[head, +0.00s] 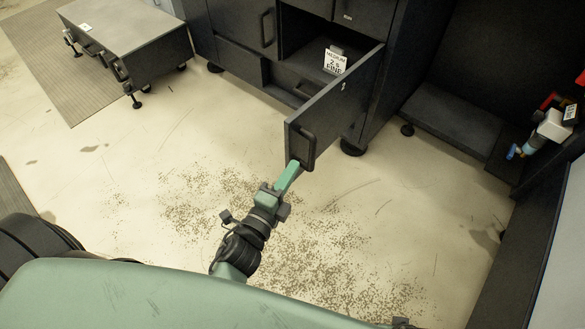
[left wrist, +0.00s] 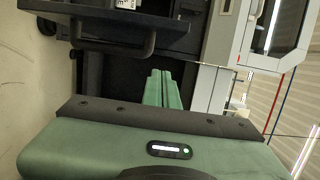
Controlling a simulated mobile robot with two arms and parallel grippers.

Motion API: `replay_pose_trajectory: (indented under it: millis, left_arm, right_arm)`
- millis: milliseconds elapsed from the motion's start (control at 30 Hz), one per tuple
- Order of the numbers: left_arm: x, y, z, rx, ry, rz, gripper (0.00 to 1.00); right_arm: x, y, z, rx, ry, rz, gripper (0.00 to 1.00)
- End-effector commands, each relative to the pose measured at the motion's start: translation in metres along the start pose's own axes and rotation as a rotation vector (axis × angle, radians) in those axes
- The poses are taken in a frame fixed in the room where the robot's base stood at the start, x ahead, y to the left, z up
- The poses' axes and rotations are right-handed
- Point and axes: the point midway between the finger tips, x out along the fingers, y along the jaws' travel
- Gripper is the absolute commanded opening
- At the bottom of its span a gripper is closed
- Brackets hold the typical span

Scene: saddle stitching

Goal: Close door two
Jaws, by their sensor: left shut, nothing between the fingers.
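A dark grey cabinet door (head: 345,100) stands swung open towards me in the head view, and I see no number on it. A dark bar handle (head: 303,148) is at its near end. The handle also shows in the left wrist view (left wrist: 122,48), above the fingers in the picture. My left gripper (head: 290,172) has green fingers, which lie together with nothing between them in the left wrist view (left wrist: 162,85). The fingertips are close to the lower end of the handle; I cannot tell whether they touch the door. My right gripper is not in view.
The open compartment (head: 309,55) holds a white-labelled box (head: 335,62). Other closed cabinet fronts (head: 240,65) are beside it. A low grey bench (head: 130,38) stands at the upper left. The speckled floor (head: 150,190) left of my arm is clear.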

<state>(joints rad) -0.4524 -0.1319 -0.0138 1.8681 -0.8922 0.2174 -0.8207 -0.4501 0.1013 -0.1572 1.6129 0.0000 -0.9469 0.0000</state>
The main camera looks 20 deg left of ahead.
Motion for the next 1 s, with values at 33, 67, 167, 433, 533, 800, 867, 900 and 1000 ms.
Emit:
replay_pose_trajectory:
  millis: [33,67,167,433,533,800,867,900,1000]
  left_arm:
    - [0.011,-0.002,0.000,0.001,0.002,-0.004,0.00]
    - [0.017,-0.002,0.000,0.000,0.002,-0.004,0.00]
    - [0.039,-0.002,0.000,0.001,0.002,-0.003,0.00]
    - [0.085,0.000,0.010,0.003,0.000,0.003,0.00]
    - [0.088,0.000,0.024,0.001,0.000,0.002,0.00]
    - [0.091,0.001,0.039,-0.004,0.000,0.002,0.00]
    - [0.091,0.001,0.039,-0.004,0.000,0.002,0.00]
    - [0.091,0.001,0.039,-0.004,0.000,0.002,0.00]
    - [0.091,0.001,0.039,-0.004,0.000,0.002,0.00]
  right_arm:
    - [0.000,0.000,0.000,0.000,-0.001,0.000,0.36]
    - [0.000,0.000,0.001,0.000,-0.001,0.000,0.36]
    - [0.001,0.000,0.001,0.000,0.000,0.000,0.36]
    - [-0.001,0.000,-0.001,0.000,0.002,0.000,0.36]
    - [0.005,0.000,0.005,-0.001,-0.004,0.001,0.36]
    - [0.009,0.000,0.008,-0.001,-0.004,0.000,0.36]
    - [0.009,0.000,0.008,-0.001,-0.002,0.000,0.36]
    - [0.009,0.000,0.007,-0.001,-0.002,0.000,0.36]
    - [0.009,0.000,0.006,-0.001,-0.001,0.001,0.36]
